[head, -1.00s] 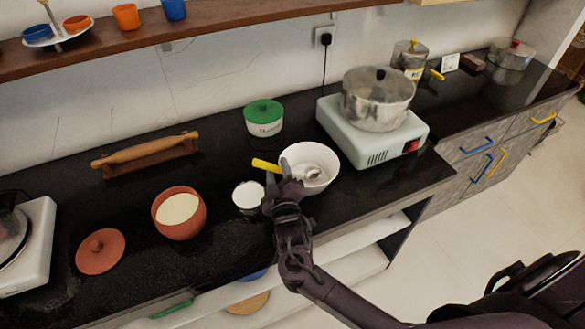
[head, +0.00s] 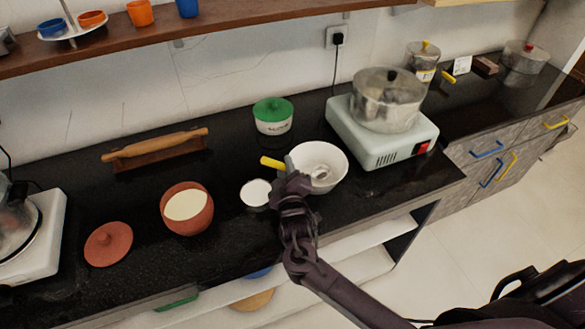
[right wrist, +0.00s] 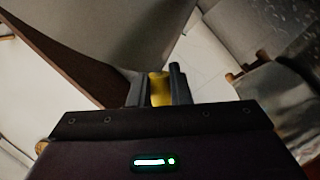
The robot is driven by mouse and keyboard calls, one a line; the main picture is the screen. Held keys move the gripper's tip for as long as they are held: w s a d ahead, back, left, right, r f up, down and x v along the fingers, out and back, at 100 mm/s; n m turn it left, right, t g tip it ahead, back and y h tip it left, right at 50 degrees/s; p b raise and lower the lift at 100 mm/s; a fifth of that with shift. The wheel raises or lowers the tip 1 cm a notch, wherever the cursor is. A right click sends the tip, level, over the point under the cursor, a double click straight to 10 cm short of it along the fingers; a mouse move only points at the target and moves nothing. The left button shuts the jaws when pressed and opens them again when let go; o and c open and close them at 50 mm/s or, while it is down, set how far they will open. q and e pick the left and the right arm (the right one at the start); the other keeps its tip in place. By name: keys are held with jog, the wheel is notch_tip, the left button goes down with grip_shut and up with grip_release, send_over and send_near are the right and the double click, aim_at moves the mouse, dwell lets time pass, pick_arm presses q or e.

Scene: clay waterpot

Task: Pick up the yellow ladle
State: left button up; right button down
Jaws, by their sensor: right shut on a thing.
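The yellow ladle (head: 271,163) shows its yellow handle sticking out to the left of my right gripper, over the rim of a white bowl (head: 331,156). Its metal end lies inside the bowl. My right gripper (head: 289,170) is at the bowl's left side and is shut on the ladle's handle. In the right wrist view the yellow handle (right wrist: 160,88) sits between the two dark fingers (right wrist: 160,86). The gripper hides part of the handle and of the bowl's near-left rim. My left gripper is not in view.
A small white cup (head: 255,194) stands just left of my right gripper. A clay pot (head: 187,222) and its lid (head: 108,244) are further left. A stove with a steel pot (head: 386,105) stands to the right.

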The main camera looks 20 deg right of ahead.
notch_tip(320, 180, up, 20)
jog(key=shift+b, duration=0.35)
dwell(0.4)
